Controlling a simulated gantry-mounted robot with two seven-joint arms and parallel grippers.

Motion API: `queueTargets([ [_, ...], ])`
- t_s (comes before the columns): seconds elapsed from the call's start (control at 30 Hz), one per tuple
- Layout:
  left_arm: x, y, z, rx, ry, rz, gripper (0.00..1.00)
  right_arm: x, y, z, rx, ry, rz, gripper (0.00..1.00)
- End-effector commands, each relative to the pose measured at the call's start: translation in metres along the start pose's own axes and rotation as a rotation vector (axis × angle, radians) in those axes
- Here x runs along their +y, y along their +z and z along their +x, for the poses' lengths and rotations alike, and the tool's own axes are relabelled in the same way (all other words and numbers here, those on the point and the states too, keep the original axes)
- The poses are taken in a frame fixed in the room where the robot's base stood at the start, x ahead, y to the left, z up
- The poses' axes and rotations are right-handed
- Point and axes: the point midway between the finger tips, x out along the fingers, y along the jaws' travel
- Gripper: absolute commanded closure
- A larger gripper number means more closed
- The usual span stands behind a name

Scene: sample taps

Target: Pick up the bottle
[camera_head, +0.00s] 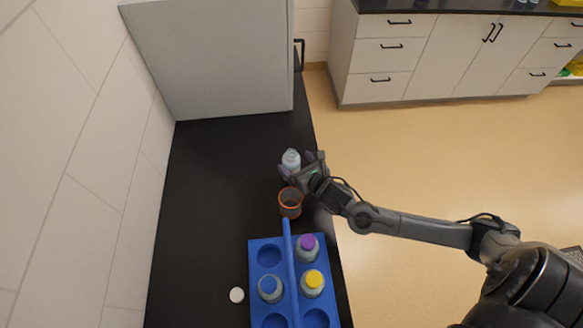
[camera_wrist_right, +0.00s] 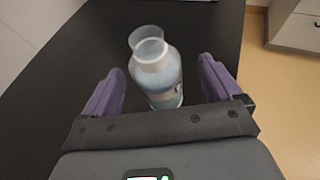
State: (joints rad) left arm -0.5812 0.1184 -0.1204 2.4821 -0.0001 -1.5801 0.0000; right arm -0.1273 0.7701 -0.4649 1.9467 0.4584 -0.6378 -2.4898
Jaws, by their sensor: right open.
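A clear, pale bottle (camera_head: 291,158) stands on the black bench, just beyond my right gripper in the head view. My right gripper (camera_head: 299,165) is open, and its purple fingers are spread on either side of the bottle. In the right wrist view the bottle (camera_wrist_right: 157,75) stands between the two fingertips of the right gripper (camera_wrist_right: 162,82), with a visible gap on each side. The bottle's neck looks open, and its lower part is partly hidden by the gripper in the head view. My left gripper is not in view.
An orange-rimmed cup (camera_head: 290,203) stands close by the right gripper. A blue carrier (camera_head: 254,262) holds bottles with purple, yellow and blue caps. A white cap (camera_head: 236,295) lies left of it. A large grey box (camera_head: 210,60) stands behind. The bench's left side is clear.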

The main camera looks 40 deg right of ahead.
Motion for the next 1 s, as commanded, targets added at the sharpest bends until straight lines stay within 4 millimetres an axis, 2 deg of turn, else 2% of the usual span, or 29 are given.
queueTargets([
  [0.17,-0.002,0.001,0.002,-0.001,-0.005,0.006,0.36,0.001,-0.001,0.012,0.000,0.000,0.001,0.08],
  [0.5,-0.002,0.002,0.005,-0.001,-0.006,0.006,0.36,0.004,-0.003,0.050,-0.002,0.000,0.002,0.08],
  [0.8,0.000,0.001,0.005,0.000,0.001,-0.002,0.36,0.004,-0.004,0.053,0.000,0.001,0.000,0.08],
  [0.87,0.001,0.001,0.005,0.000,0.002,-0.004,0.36,0.004,-0.004,0.053,0.000,0.001,0.000,0.16],
  [1.0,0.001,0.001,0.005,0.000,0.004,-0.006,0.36,0.004,-0.004,0.053,0.000,0.001,0.000,0.37],
])
